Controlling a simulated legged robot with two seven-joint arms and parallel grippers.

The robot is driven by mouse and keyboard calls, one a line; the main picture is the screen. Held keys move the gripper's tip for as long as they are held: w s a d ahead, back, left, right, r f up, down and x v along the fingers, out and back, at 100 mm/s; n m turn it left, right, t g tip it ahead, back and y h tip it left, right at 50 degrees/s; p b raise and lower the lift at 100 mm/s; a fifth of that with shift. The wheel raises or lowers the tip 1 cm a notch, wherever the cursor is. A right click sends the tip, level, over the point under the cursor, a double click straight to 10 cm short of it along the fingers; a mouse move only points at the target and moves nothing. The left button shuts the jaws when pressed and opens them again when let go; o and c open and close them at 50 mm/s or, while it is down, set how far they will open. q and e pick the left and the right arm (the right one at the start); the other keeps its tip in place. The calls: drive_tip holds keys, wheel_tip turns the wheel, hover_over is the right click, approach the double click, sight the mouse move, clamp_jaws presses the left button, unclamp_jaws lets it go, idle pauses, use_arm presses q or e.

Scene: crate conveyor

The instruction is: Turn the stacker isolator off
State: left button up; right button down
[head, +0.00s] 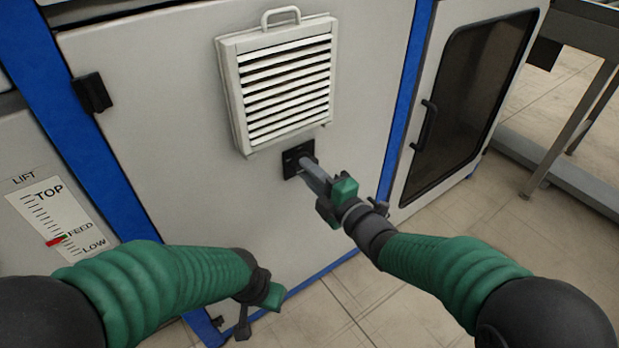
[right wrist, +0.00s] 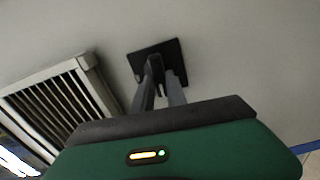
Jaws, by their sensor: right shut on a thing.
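The isolator (head: 290,161) is a small black square plate with a dark handle on the pale cabinet panel, just below the louvred vent. In the right wrist view its black plate (right wrist: 176,56) shows beyond the fingertips. My right gripper (head: 308,166) reaches it and is shut on its handle. The fingers (right wrist: 160,75) hide most of the handle, so its angle is hard to tell. My left gripper (head: 243,328) hangs low at the bottom of the head view, away from the panel. Its fingers are small and dark, and I cannot tell whether they are open.
The louvred vent (head: 285,85) with a top handle juts out just above the isolator. A door with a dark window (head: 466,95) stands to the right. A lift gauge (head: 52,215) is on the left. Open tiled floor (head: 400,295) lies at the lower right.

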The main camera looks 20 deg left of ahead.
drive_tip(key=shift+s+a+f+n, duration=0.1)
drive_tip(key=shift+f+n, duration=0.15)
drive_tip(key=shift+n, duration=0.15)
drive_tip(key=c, duration=1.5)
unclamp_jaws()
drive_tip(key=shift+o, duration=0.8)
drive_tip(key=shift+r, duration=0.1)
drive_tip(key=p+v, duration=0.4)
drive_tip(key=v, duration=1.2)
drive_tip(key=shift+s+d, duration=0.2)
drive_tip(key=shift+d, duration=0.15)
